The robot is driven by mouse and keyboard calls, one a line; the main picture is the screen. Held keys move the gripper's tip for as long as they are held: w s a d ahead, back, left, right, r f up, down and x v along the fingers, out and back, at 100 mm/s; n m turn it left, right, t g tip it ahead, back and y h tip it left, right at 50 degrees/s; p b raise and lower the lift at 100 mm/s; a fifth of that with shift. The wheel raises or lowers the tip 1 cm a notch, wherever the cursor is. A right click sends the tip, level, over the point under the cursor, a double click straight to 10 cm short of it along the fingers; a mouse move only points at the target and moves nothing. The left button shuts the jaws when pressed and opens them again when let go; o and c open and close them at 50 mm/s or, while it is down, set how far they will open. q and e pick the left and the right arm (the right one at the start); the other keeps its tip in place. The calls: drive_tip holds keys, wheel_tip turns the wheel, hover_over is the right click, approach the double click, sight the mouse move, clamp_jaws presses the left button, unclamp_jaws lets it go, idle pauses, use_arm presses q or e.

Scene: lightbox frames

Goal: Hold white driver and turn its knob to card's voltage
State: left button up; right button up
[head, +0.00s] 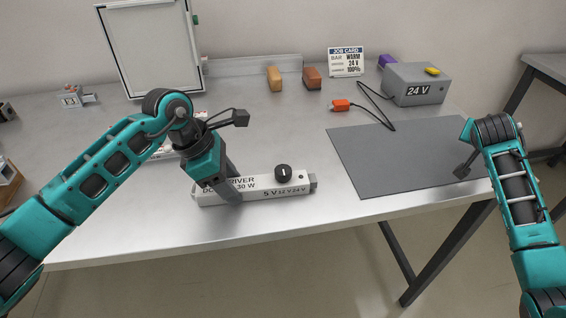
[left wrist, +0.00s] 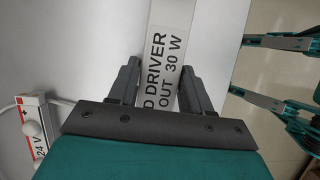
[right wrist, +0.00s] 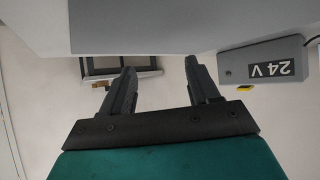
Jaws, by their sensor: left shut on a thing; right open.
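The white driver (head: 257,190) lies on the table near its front edge, with "DRIVER", "30 W" and "5 V 12 V 24 V" on it. Its black knob (head: 283,172) stands near its right end; which mark it points to is too small to tell. My left gripper (left wrist: 160,80) is shut on the driver's left part, with fingers on both sides, hiding some lettering. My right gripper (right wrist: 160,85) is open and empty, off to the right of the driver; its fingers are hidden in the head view.
A grey 24 V box (head: 415,84) with a yellow top piece stands back right; a black cable ends in an orange plug (head: 341,105). A grey mat (head: 405,150) lies right of the driver. Orange (head: 274,78) and brown (head: 311,78) blocks stand behind.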

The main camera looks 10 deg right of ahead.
drive_tip(key=w+a+r+n+t+y, duration=0.1)
drive_tip(key=w+a+r+n+y, duration=0.15)
drive_tip(key=w+a, duration=0.35)
drive_tip(key=w+a+r+n+t+y, duration=0.1)
drive_tip(key=w+a+r+y, duration=0.25)
drive_tip(key=a, duration=0.55)
drive_tip(key=w+a+r+n+y, duration=0.2)
drive_tip(key=a+r, duration=0.1)
drive_tip(key=a, duration=0.4)
drive_tip(key=w+a+r+n+y, duration=0.1)
drive_tip(key=a+r+n+y, duration=0.15)
drive_tip(key=a, duration=0.45)
drive_tip(key=r+n+g+h, duration=0.2)
drive_tip(key=n+g, duration=0.7)
drive_tip(key=n, duration=0.1)
hover_over(283, 170)
wheel_tip(283, 170, down, 12)
drive_tip(key=shift+r, duration=0.1)
